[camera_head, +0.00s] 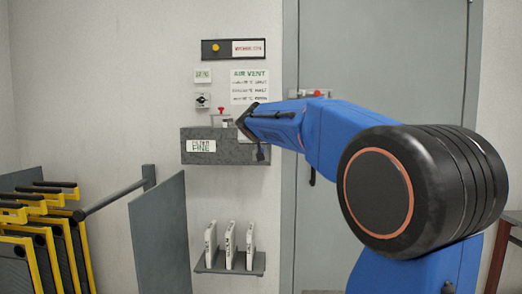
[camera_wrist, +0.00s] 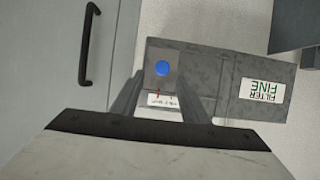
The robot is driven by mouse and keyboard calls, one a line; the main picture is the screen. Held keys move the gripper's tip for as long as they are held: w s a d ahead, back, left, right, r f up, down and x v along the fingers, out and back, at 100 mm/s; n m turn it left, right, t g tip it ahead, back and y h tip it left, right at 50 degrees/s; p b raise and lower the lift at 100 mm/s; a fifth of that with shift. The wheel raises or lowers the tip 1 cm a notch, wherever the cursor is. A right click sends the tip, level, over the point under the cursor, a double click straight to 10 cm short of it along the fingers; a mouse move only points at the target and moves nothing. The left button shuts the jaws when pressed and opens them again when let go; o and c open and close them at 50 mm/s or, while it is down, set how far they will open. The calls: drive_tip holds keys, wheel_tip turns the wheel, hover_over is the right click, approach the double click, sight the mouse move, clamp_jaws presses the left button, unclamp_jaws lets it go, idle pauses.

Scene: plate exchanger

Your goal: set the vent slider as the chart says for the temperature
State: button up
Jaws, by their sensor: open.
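The chart (camera_head: 249,86) headed AIR VENT hangs on the wall; its smaller lines are too blurred to read. A small display (camera_head: 203,75), perhaps the temperature, is left of it and not readable. A red knob (camera_head: 221,111), possibly the vent slider, stands above the grey box (camera_head: 196,166).
The box carries a FILTER FINE label (camera_head: 201,146). Below it, a wall shelf (camera_head: 229,268) holds white upright pieces. A dial (camera_head: 202,100) and a panel with an orange button (camera_head: 215,47) are above. A grey door (camera_head: 375,60) is right; a grey panel and yellow-framed racks are left.

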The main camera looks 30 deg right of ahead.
drive_tip(key=v, duration=1.1)
drive_tip(key=shift+s, duration=0.15)
drive_tip(key=s+a+f+n+g+y, duration=0.2)
drive_tip(key=s+a+f, duration=0.3)
drive_tip(key=s+f, duration=0.7)
drive_tip(key=s+a+f+n+g+y, duration=0.2)
drive_tip(key=s+a+f, duration=0.3)
drive_tip(key=s+f, duration=0.7)
drive_tip(key=s+a+f+n+g+y, duration=0.2)
drive_tip(key=s+a+f, duration=0.4)
drive_tip(key=s+f, duration=0.6)
wheel_tip(320, 180, down, 4)
drive_tip(key=shift+s+f+n+y, duration=0.25)
drive_tip(key=shift+n+y, duration=0.15)
drive_tip(key=shift+y, duration=0.4)
drive_tip(key=shift+r, duration=0.1)
idle(0.7)
